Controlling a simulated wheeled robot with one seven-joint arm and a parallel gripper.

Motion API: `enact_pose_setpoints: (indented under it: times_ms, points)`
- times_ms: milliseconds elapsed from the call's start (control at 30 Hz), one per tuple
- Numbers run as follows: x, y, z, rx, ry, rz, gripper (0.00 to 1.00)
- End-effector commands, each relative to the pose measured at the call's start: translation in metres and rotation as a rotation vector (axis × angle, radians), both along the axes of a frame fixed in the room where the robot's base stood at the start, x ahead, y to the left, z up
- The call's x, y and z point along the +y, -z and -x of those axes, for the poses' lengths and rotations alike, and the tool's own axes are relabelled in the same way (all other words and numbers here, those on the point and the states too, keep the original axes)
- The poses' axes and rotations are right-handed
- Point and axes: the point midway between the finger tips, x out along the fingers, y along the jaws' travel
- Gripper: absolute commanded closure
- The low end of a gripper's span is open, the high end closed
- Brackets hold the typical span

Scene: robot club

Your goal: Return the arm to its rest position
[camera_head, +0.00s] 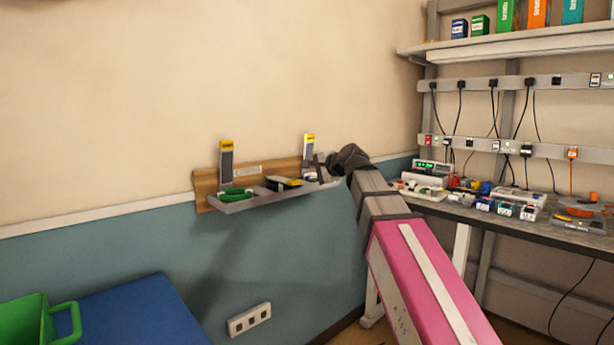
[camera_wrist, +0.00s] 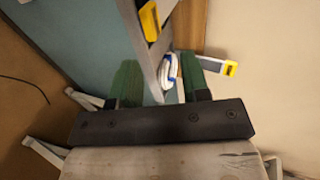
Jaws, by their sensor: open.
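My arm, with a pink and white link, reaches up from the bottom right of the head view to the wall. My gripper (camera_head: 324,164) is at the right end of a small wall shelf (camera_head: 262,202), and its fingers are hard to make out there. In the wrist view my gripper (camera_wrist: 158,72) is open, with its two green fingers apart. The shelf's grey edge and a white and blue item (camera_wrist: 168,72) appear between and beyond the fingers. I see nothing clasped, and cannot tell whether the fingers touch the shelf.
The shelf holds a green item (camera_head: 235,194) and yellow and dark items (camera_head: 282,182). A cluttered workbench (camera_head: 470,212) stands close on the right, under wall sockets and an upper shelf (camera_head: 510,45). A green crate (camera_head: 22,325) and a blue surface (camera_head: 135,312) are at lower left.

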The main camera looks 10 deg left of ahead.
Motion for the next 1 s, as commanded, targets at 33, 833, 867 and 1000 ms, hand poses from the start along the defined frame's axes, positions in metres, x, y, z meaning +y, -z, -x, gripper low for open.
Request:
enact_pose_setpoints:
  times_ms: [33, 833, 867, 1000]
  points:
    - [-0.002, -0.001, 0.002, 0.0, 0.0, 0.0, 0.57]
    - [-0.061, 0.148, -0.005, 0.047, -0.023, 0.314, 0.57]
    - [-0.067, 0.161, -0.004, 0.052, -0.029, 0.344, 0.57]
    - [-0.095, 0.221, 0.003, 0.083, -0.064, 0.476, 0.57]
